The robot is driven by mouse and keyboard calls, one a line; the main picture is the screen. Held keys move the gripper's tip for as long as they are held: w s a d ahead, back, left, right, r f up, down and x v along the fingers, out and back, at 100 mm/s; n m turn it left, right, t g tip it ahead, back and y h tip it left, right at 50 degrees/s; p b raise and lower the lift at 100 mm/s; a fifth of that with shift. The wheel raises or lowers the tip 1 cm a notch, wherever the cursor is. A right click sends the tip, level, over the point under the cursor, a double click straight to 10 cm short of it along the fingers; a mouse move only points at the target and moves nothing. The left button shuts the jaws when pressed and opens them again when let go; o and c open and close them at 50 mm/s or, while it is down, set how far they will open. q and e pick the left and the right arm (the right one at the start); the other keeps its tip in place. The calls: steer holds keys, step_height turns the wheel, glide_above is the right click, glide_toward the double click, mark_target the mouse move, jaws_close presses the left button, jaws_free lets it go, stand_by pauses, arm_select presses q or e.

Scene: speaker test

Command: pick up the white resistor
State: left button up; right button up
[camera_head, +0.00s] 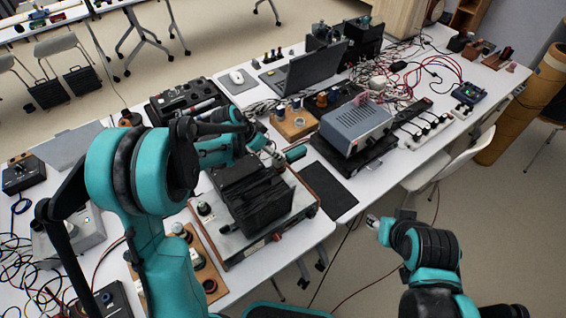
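I cannot pick out the white resistor with certainty; the small parts on the table are too small to tell apart. My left arm crosses the left part of the long white table (313,240). Its gripper (274,154) is above the table, beyond a black finned device (255,205) and close to a wooden board with small parts (294,124). Its fingers are too small and partly hidden to read. My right gripper (373,221) is at the lower right, beside the table's front edge and over the floor. Its finger opening is not clear.
A laptop (305,70) stands at the back of the table. A grey box instrument (356,126), a white power strip (430,132) and tangled red and black wires lie to the right. A dark mat (331,190) lies near the front edge. A white chair (452,168) stands at the right.

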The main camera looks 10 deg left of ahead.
arm_select(q)
steer(key=b+x, duration=0.1)
steer(key=x, duration=0.1)
steer(key=shift+d+f, duration=0.1)
steer(key=shift+f, duration=0.25)
steer(key=x, duration=0.1)
steer(key=b+x, duration=0.1)
steer(key=x, duration=0.1)
steer(key=b+x, duration=0.1)
steer(key=x, duration=0.1)
steer(key=shift+s+d+f, duration=0.15)
steer(key=shift+s, duration=0.1)
steer(key=shift+w+d+f, duration=0.1)
steer(key=shift+w+f, duration=0.05)
steer(key=shift+c, duration=0.3)
jaws_close()
